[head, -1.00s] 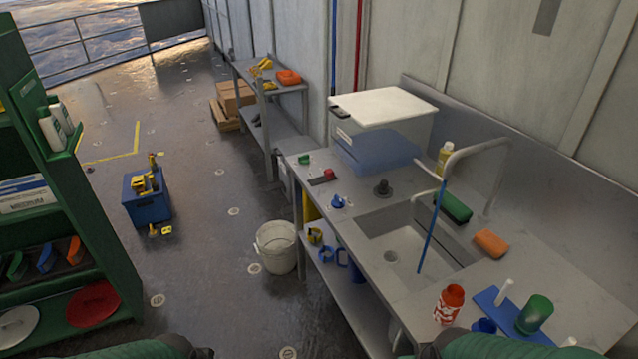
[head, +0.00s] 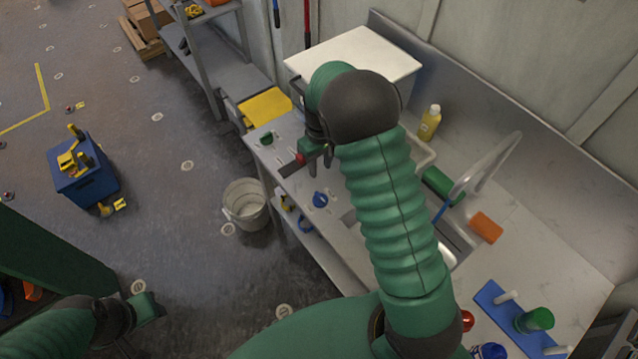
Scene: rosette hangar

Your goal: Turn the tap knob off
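The arched metal tap (head: 490,165) stands at the back of the sink counter. A thin blue stream or rod (head: 441,211) below its spout is mostly hidden by my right arm. A blue knob (head: 320,199) stands on the counter left of the arm. A red knob-like piece (head: 300,158) sits by a dark plate, and a green knob (head: 266,139) is farther back. I cannot tell which one works the tap. My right gripper (head: 317,152) is low over the counter, close beside the red piece; its finger gap is unclear. My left gripper (head: 147,308) is low over the floor.
A clear bin with a white lid (head: 355,52) stands behind the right gripper. A yellow bottle (head: 430,122), green roll (head: 440,185) and orange sponge (head: 486,227) are at the back. A white bucket (head: 245,204) and blue toolbox (head: 85,180) stand on the floor.

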